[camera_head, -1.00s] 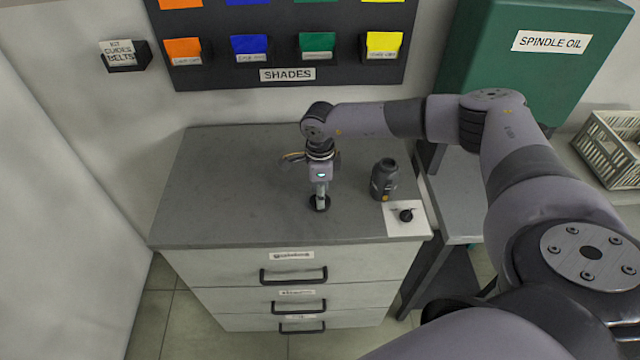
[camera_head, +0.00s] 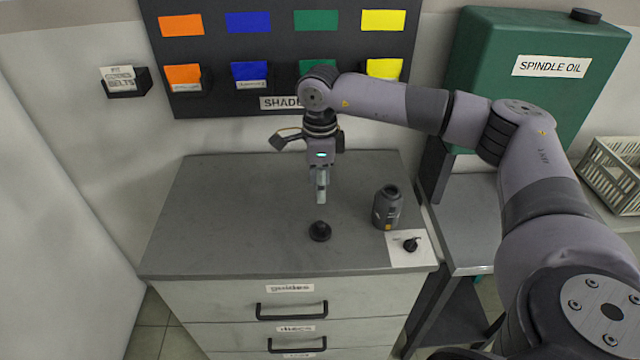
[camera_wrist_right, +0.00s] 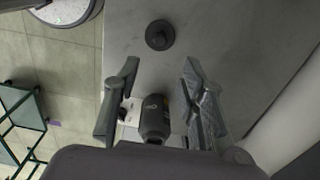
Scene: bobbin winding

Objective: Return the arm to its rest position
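My right gripper (camera_head: 321,198) hangs pointing down above the grey cabinet top (camera_head: 230,215), at the end of the arm that comes in from the right. In the right wrist view the gripper (camera_wrist_right: 158,95) has its two fingers spread apart with nothing between their tips. A small round black piece (camera_head: 319,231) sits on the cabinet top below the gripper, apart from it; it also shows in the right wrist view (camera_wrist_right: 160,35). My left gripper is not in view.
A dark bottle (camera_head: 387,207) stands to the right, beside a white card (camera_head: 405,256) with a small black knob (camera_head: 411,244) on it. Behind are the shades board (camera_head: 290,50) and the green spindle oil tank (camera_head: 535,85). The cabinet top's left side is clear.

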